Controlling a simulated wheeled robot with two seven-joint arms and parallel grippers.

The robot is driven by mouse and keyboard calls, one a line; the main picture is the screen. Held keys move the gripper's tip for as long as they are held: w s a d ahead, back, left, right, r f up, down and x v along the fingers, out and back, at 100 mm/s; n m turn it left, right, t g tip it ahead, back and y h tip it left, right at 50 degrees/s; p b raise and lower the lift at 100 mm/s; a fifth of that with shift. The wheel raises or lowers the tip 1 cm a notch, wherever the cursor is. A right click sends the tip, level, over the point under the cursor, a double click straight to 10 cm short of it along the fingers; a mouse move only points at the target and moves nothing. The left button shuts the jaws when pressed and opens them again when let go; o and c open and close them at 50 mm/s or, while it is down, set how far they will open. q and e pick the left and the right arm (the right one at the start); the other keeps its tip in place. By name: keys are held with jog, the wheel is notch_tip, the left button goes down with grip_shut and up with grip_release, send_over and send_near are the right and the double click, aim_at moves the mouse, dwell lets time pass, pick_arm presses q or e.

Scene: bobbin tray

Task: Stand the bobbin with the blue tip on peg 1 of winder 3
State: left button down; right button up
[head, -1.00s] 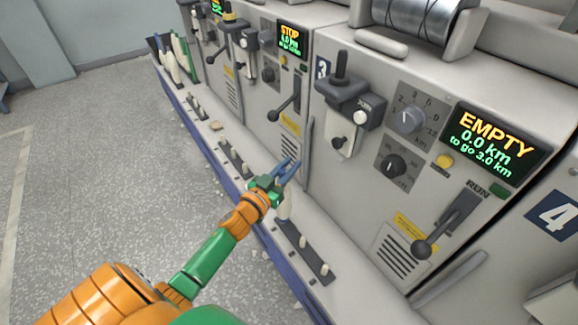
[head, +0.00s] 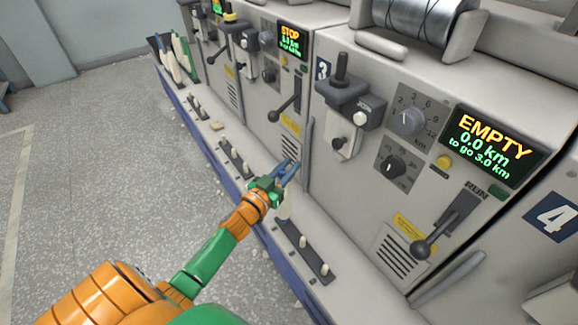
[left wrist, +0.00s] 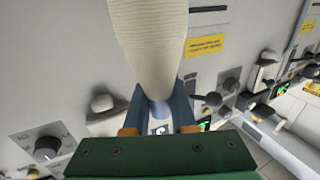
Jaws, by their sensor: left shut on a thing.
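My left gripper (head: 284,176) is shut on a cream bobbin. The bobbin's wide body (left wrist: 152,35) fills the top middle of the left wrist view. Its narrow, blue-grey tip (left wrist: 157,108) is between the fingers. In the head view a short part of the bobbin (head: 285,207) shows below the gripper, upright or nearly so. It is over the far end of the dark peg strip (head: 313,260) in front of winder 3 (head: 345,195). Two pale pegs show on that strip. The bobbin's foot and any peg under it are hidden, so I cannot tell whether it is seated. My right gripper is out of view.
Winder 3's display (head: 492,147) reads EMPTY, and its run lever (head: 440,228) juts out near the ledge. Another peg strip (head: 235,158) lies farther along the ledge. Several bobbins (head: 178,60) stand at the far end.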

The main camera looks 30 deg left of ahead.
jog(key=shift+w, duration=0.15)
pick_arm(q)
jog(key=shift+f, duration=0.15)
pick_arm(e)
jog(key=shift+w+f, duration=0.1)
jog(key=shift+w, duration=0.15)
pick_arm(q)
jog(key=shift+f+b, duration=0.4)
jog(key=shift+b, duration=0.15)
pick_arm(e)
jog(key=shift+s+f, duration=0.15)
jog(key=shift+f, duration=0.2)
pick_arm(q)
jog(key=c, duration=1.1)
grip_release()
jog(key=shift+c, duration=0.2)
jog(key=shift+o, duration=0.6)
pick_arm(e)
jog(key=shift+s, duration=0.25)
pick_arm(q)
jog(key=shift+s, duration=0.1)
